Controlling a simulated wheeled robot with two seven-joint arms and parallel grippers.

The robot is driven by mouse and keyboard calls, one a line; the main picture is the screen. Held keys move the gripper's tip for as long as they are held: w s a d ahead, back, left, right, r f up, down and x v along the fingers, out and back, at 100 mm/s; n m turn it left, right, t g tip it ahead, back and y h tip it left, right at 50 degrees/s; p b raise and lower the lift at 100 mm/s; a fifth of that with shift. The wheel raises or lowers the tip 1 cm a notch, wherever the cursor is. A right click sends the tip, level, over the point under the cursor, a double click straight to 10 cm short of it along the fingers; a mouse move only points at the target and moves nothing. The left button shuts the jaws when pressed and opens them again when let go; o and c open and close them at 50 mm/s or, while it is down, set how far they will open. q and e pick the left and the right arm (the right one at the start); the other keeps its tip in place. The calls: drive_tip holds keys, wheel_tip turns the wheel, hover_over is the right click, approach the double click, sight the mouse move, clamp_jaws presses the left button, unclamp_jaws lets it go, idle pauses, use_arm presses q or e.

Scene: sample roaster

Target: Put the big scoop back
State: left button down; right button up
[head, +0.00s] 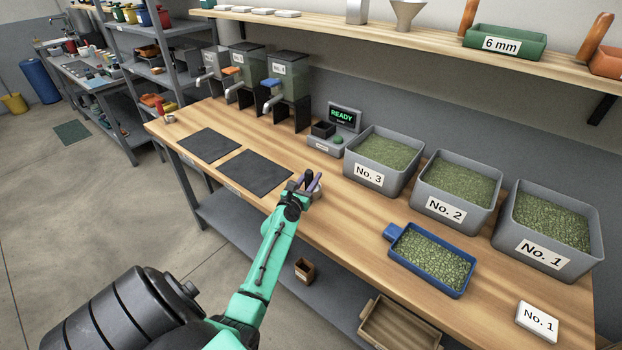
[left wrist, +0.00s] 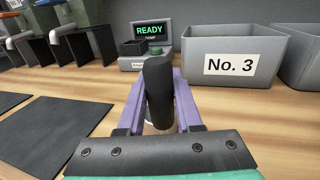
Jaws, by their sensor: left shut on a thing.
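My left gripper (head: 309,184) is over the front part of the wooden bench, right of the dark mats. In the left wrist view its two lavender fingers (left wrist: 160,95) are shut on an upright black handle (left wrist: 158,82), which appears to belong to the big scoop. A small pale part shows below the handle, but the gripper hides most of it. In the head view, a bit of pale metal (head: 317,193) shows beside the fingers. I cannot tell whether it touches the bench. My right gripper is in neither view.
Grey bins No. 3 (head: 381,158), No. 2 (head: 447,208) and No. 1 (head: 541,251) hold green beans. A blue tray of beans (head: 433,262) lies in front. A scale reading READY (head: 343,118) stands behind. Two dark mats (head: 255,173) lie left. Bench is clear around the gripper.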

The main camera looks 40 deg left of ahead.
use_arm(q)
drive_tip(key=c, duration=0.6)
unclamp_jaws()
drive_tip(key=shift+r, duration=0.15)
drive_tip(key=v, duration=1.2)
drive_tip(key=shift+s+r+b, duration=0.1)
drive_tip(key=shift+b, duration=0.25)
